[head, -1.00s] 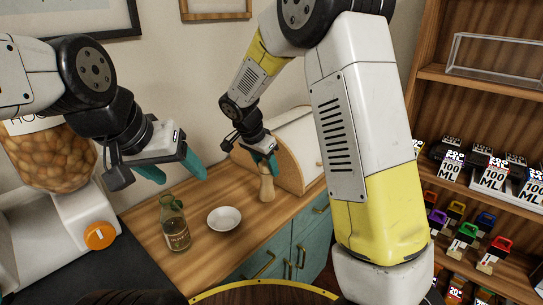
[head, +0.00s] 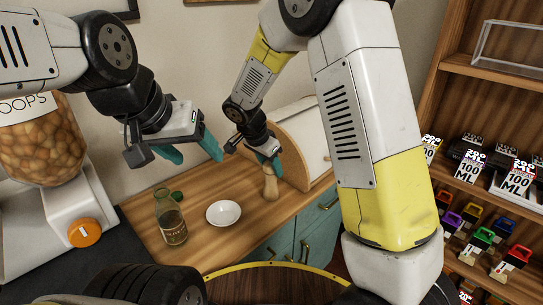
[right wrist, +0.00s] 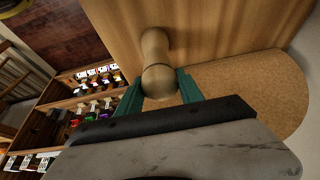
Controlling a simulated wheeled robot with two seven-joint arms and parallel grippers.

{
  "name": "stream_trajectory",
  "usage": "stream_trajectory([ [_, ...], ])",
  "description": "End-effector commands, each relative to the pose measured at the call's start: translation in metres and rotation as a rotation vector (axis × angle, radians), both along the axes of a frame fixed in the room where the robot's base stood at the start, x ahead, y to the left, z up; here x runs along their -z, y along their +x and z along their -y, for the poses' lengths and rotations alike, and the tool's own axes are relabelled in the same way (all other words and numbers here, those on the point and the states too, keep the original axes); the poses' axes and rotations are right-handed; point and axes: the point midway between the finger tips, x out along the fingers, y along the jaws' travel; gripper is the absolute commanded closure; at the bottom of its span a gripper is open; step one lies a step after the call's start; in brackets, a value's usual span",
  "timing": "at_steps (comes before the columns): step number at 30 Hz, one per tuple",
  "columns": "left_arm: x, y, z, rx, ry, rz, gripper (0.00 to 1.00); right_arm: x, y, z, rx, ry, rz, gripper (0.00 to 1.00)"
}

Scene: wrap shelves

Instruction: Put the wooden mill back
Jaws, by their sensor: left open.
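The wooden mill (head: 270,187) stands upright on the wooden counter, in front of the bread box. My right gripper (head: 268,160) is at its top end. In the right wrist view the mill (right wrist: 155,45) has its rounded head between the two teal fingers (right wrist: 160,88). They lie against it on both sides, so the gripper looks shut on it. The mill's base appears to be on the counter. My left gripper (head: 192,152) is open and empty, above the counter at the left, behind the bottle and apart from the mill.
The bread box (head: 300,140) is close behind the mill. A jar dispenser (head: 70,195) stands left, stocked shelves (head: 470,195) right.

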Motion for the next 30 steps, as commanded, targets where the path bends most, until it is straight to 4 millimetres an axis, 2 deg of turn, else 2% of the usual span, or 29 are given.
stream_trajectory([
  [1,0.000,0.000,0.000,0.000,0.000,0.000,0.35,0.000,0.000,0.000,0.000,0.000,0.000,0.48],
  [3,0.000,0.000,0.000,0.000,0.000,0.000,0.35,0.000,0.000,0.000,0.000,0.000,0.000,0.35],
  [12,0.000,0.000,0.000,0.000,0.000,0.000,0.35,-0.001,0.000,0.000,0.000,0.000,0.000,0.34],
  [16,0.000,0.000,0.000,0.000,0.000,0.000,0.35,-0.008,-0.001,-0.002,-0.002,0.001,0.002,0.34],
  [20,0.000,0.000,0.000,0.000,0.000,0.000,0.35,-0.028,-0.006,-0.008,-0.001,0.003,0.004,0.34],
  [30,0.000,0.000,0.000,0.000,0.000,0.000,0.35,-0.093,-0.026,-0.027,-0.002,0.003,0.003,0.34],
])
